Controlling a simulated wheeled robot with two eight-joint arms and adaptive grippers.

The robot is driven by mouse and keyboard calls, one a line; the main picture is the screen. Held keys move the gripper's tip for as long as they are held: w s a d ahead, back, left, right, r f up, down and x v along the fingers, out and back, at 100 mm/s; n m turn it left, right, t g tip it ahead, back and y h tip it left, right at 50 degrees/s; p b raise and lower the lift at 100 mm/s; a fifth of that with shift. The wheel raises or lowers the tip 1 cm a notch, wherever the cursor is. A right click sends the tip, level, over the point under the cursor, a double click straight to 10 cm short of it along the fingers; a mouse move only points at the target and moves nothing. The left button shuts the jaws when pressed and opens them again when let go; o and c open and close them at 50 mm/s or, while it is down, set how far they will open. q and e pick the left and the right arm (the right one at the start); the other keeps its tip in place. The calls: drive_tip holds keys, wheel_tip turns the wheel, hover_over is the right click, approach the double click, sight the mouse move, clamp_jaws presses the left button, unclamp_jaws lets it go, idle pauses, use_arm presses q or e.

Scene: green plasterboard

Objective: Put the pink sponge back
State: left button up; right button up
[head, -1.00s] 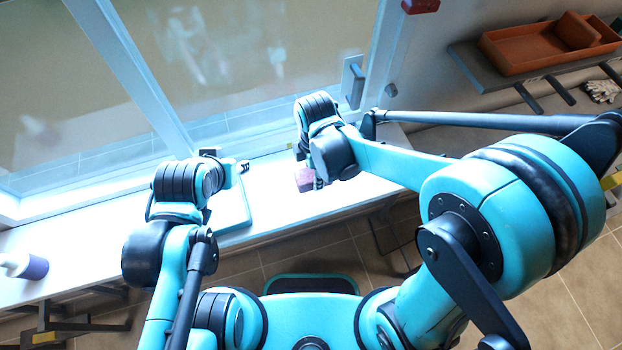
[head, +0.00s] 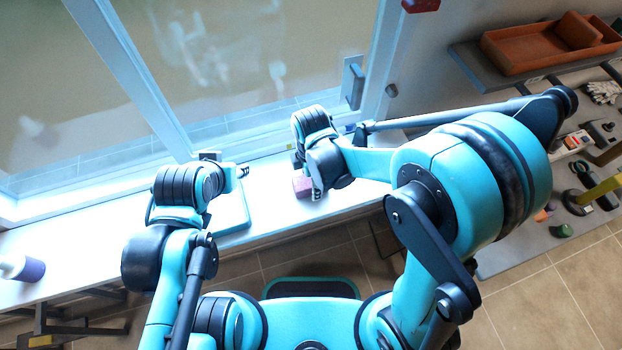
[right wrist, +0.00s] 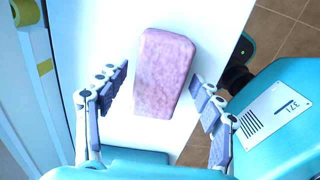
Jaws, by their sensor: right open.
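The pink sponge (head: 302,186) lies on the white sill (head: 270,205) below the window, partly covered by my right arm in the head view. In the right wrist view the sponge (right wrist: 165,75) is a whole mottled pink block on the white surface. My right gripper (right wrist: 160,80) is open, one finger on each side of the sponge, with a gap showing on both sides. In the head view its fingers (head: 316,188) show only in part beside the sponge. My left gripper (head: 243,170) is small and dark near a teal-edged board; its jaws are unclear.
An orange tray (head: 545,45) with a block in it stands on a grey shelf at the upper right. A lower shelf holds gloves (head: 602,92) and several small tools. A white and purple bottle (head: 25,268) is at the far left. The window stands behind the sill.

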drive_tip(key=shift+r, duration=0.1)
wheel_tip(320, 180, up, 12)
drive_tip(key=p, duration=0.3)
use_arm(q)
wheel_tip(320, 180, up, 3)
drive_tip(key=shift+f, duration=0.1)
use_arm(e)
drive_tip(key=s+d+r+m+t, duration=0.2)
drive_tip(key=d+r+m+t, duration=0.1)
drive_tip(key=d+m, duration=0.6)
drive_tip(key=s+d+r+m+t, duration=0.3)
drive_tip(key=d+m, duration=0.5)
drive_tip(key=m, duration=0.4)
drive_tip(key=shift+d+m+t, duration=0.3)
drive_tip(key=shift+d+t, duration=0.1)
drive_tip(key=shift+t, duration=0.2)
drive_tip(key=shift+f, duration=0.15)
use_arm(q)
wheel_tip(320, 180, down, 14)
drive_tip(key=b, duration=1.4)
drive_tip(key=shift+r, duration=0.35)
use_arm(e)
wheel_tip(320, 180, down, 13)
